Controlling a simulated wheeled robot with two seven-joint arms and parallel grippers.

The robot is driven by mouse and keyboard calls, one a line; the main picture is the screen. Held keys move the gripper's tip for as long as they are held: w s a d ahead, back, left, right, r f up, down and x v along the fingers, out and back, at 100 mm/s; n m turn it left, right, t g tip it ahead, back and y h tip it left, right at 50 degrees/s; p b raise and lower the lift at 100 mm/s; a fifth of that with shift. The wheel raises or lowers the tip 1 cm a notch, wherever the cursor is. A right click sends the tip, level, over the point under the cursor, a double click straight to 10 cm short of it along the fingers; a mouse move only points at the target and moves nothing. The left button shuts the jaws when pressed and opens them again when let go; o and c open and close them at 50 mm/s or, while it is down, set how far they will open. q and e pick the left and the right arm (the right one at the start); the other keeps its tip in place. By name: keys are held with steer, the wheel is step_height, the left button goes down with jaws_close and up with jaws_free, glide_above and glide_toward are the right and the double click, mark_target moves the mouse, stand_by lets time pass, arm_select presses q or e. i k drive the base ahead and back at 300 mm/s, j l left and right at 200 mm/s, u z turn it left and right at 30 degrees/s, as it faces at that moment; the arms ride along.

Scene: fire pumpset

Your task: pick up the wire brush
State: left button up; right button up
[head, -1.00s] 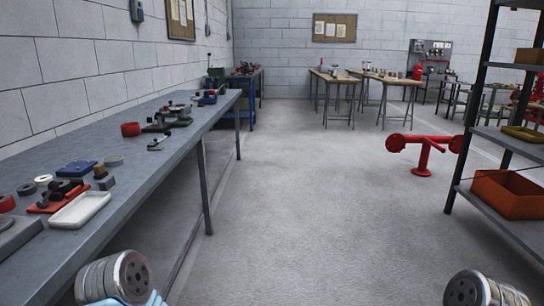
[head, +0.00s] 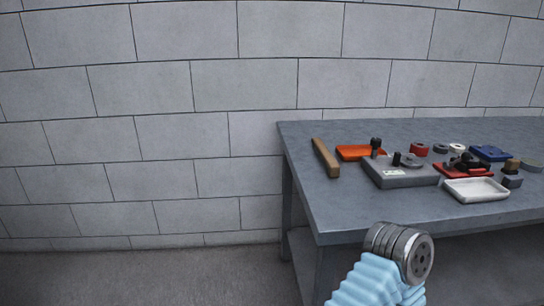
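Neither gripper shows in the head view. Only a part of my own arm, a silver joint with a light blue sleeve, shows at the bottom, in front of the bench's front edge.
A block wall (head: 190,120) stands behind. Floor (head: 140,275) is clear left of the bench.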

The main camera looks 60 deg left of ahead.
mark_target(321, 151)
steer(key=u, duration=1.1)
steer(key=j+u, duration=0.15)
steer(key=u, duration=0.2)
steer(key=i+j+u, duration=0.1)
steer(key=u, duration=0.25)
